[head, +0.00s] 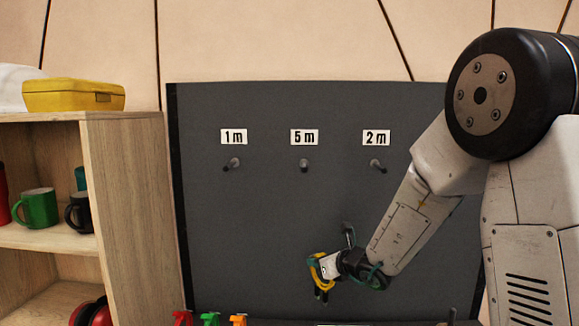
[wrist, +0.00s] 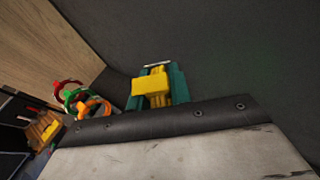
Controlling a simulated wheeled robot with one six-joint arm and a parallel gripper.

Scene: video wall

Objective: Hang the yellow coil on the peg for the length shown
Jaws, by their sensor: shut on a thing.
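My gripper (head: 321,284) is shut on the yellow coil (head: 314,268), in front of the lower middle of the dark board (head: 250,225). In the wrist view the coil (wrist: 152,88) sits between my teal fingers (wrist: 157,88). A white patch shows beside the coil in the head view, but no length can be read on it. Three bare pegs stand in a row above my gripper: the left peg (head: 232,164) under the label "1 m" (head: 234,137), the middle peg (head: 304,166) under "5 m" (head: 304,137), and the right peg (head: 377,166) under "2 m" (head: 376,138).
A wooden shelf (head: 135,190) stands left of the board, with a yellow case (head: 74,95) on top and mugs inside. Red (head: 182,318), green (head: 210,319) and orange (head: 238,320) items sit low before the board. The space before the pegs is clear.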

